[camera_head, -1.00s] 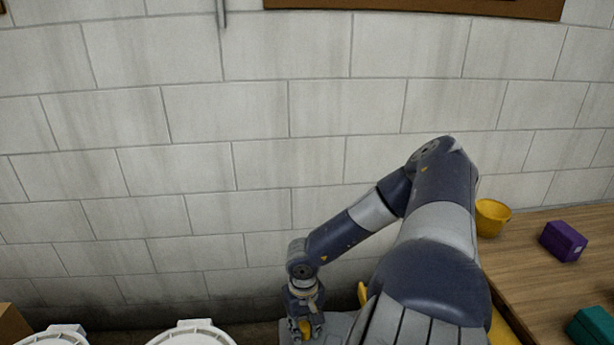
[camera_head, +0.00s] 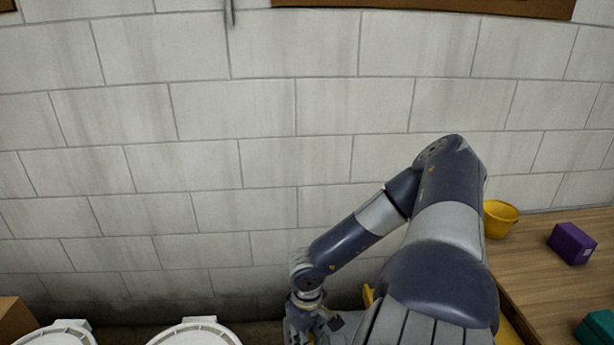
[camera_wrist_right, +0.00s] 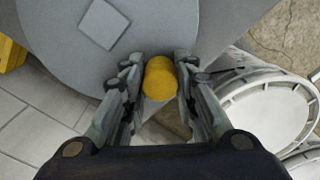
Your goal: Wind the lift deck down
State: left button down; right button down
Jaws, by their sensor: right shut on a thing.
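My right gripper (camera_head: 318,332) is low in the head view, at the end of the bent arm. In the right wrist view, its two fingers (camera_wrist_right: 160,88) are closed on a yellow rounded knob (camera_wrist_right: 160,77). The knob stands in front of the edge of a grey round disc (camera_wrist_right: 75,55), which carries a paler square plate. A yellow part (camera_head: 368,294) shows beside my arm in the head view, mostly hidden. I cannot make out the lift deck itself clearly. My left gripper is out of view.
White round-lidded containers (camera_head: 198,334) stand at the lower left of the head view; one also shows in the wrist view (camera_wrist_right: 268,108). A wooden table (camera_head: 540,270) at the right holds a yellow bucket (camera_head: 499,219), a purple box (camera_head: 572,243) and a teal box (camera_head: 597,329). A block wall is behind.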

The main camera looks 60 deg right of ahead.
jog(key=shift+a+f, duration=0.1)
jog(key=shift+a, duration=0.05)
jog(key=c, duration=1.2)
grip_release()
jog(key=shift+c, duration=0.2)
notch_tip(320, 180, up, 12)
